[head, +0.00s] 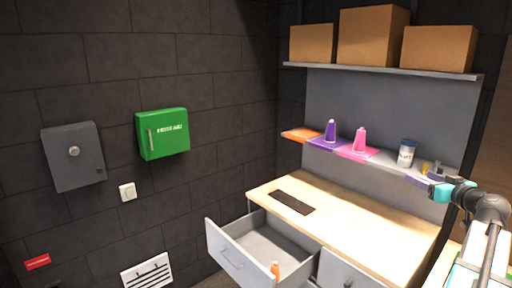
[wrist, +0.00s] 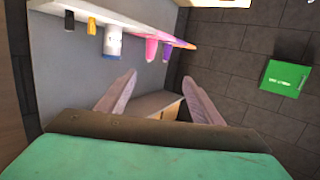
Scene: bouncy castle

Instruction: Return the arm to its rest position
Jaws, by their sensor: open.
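My gripper (wrist: 159,78) is open in the wrist view, with its two fingers spread apart and nothing between them. In the head view my arm (head: 487,215) shows at the right edge, raised over the right end of the desk (head: 350,225). Its teal and dark end is in front of the right end of the bottle shelf. The fingers are too small to make out there, and I cannot tell how far they are from the shelf.
The shelf holds a purple bottle (head: 331,131), a pink bottle (head: 360,140) and a white jar (head: 406,153). Cardboard boxes (head: 372,36) stand on the shelf above. A drawer (head: 236,250) stands open with an orange item (head: 275,268). A green box (head: 162,133) hangs on the wall.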

